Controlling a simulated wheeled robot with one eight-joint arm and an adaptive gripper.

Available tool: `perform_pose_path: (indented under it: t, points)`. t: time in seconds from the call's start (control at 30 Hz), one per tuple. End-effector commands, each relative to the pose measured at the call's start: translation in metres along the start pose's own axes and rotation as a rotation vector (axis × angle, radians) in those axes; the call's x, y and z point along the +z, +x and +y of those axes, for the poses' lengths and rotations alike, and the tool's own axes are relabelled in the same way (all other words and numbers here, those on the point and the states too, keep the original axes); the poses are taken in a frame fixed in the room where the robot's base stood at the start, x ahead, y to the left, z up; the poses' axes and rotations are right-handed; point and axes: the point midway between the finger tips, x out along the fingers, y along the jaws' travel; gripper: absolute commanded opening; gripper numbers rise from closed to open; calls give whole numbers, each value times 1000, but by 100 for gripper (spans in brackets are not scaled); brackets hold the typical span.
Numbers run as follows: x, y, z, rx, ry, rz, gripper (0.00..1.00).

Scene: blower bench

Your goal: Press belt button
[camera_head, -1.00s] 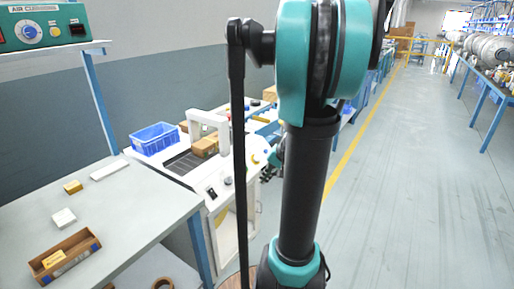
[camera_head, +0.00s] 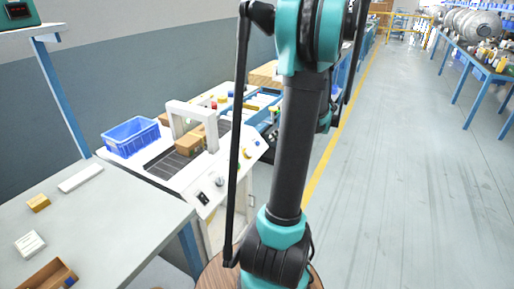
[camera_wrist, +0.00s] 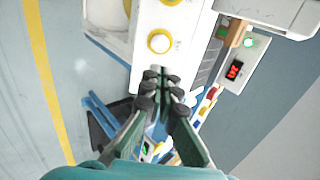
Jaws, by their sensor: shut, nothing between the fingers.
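A white machine with a dark belt (camera_head: 172,161) and a white arch over it stands at the middle left in the head view. Its sloped front panel (camera_head: 232,168) carries a black switch, a knob and yellow parts. In the wrist view a white button with a yellow ring (camera_wrist: 160,41) sits on the white panel (camera_wrist: 148,62). Another yellow-ringed control is cut by the top edge. I cannot read which is the belt button. My gripper (camera_wrist: 161,78) is shut and empty, its tips just below the ringed button in the picture; contact cannot be told.
A brown box (camera_head: 190,142) sits on the belt beside a blue crate (camera_head: 131,137). A grey table (camera_head: 100,218) with small boxes is at the left. Open floor lies right.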

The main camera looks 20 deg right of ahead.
Motion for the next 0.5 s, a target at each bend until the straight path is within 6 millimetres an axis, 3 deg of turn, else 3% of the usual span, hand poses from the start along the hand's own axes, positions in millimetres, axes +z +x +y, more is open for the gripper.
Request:
perform_pose_path:
  t: [0.17, 0.5]
  points:
    - [0, 17, 0, 0, -2, -2, 0]
    - [0, 82, 0, 0, -3, -2, 0]
